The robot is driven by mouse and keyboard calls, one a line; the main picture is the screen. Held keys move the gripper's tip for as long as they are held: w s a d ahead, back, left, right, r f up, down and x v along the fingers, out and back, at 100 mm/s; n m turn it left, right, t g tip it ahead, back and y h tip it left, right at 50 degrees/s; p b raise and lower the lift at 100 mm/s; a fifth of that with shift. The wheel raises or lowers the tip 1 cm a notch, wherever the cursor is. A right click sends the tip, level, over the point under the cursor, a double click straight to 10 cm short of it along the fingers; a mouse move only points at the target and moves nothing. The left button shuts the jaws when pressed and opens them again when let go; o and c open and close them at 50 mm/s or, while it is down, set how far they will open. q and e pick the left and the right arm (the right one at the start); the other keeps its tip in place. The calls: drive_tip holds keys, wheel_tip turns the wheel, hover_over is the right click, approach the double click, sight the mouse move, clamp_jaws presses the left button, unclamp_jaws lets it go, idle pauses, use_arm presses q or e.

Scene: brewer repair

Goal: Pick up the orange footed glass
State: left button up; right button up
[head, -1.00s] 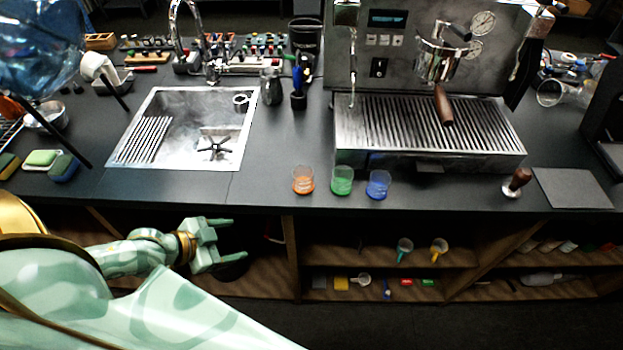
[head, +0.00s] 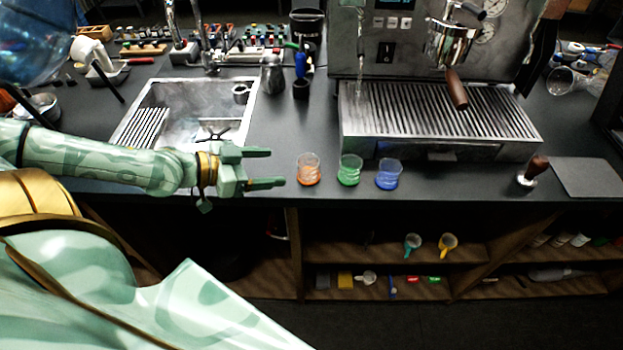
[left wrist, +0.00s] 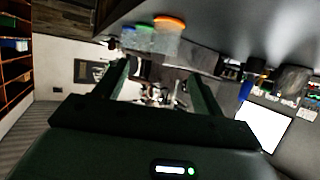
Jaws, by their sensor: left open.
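The orange footed glass (head: 308,170) stands upright on the dark counter near its front edge, the leftmost of three glasses in the head view. In the left wrist view the orange glass (left wrist: 169,22) shows at the top, above the fingers. My left gripper (head: 268,168) is open and empty, just left of the orange glass and apart from it, with its fingers pointing right toward it. It also shows in the left wrist view (left wrist: 158,85), with both fingers spread. My right gripper is in neither view.
A green glass (head: 349,170) and a blue glass (head: 388,174) stand right of the orange one in a row. The espresso machine's drip tray (head: 440,112) is behind them. The sink (head: 245,118) is behind my left gripper. A tamper (head: 533,171) stands at the right.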

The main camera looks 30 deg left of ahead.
sight(317, 163)
use_arm(q)
drive_tip(key=p+x, duration=0.1)
drive_tip(key=x, duration=0.3)
drive_tip(key=shift+w, duration=0.25)
drive_tip(key=shift+w+d+f, duration=0.25)
drive_tip(key=shift+w+d, duration=0.15)
drive_tip(key=shift+w, duration=0.05)
drive_tip(key=x, duration=0.5)
drive_tip(key=shift+w+a+f, duration=0.15)
drive_tip(key=shift+w+a, duration=0.05)
drive_tip(key=shift+w, duration=0.05)
drive_tip(key=c, duration=1.1)
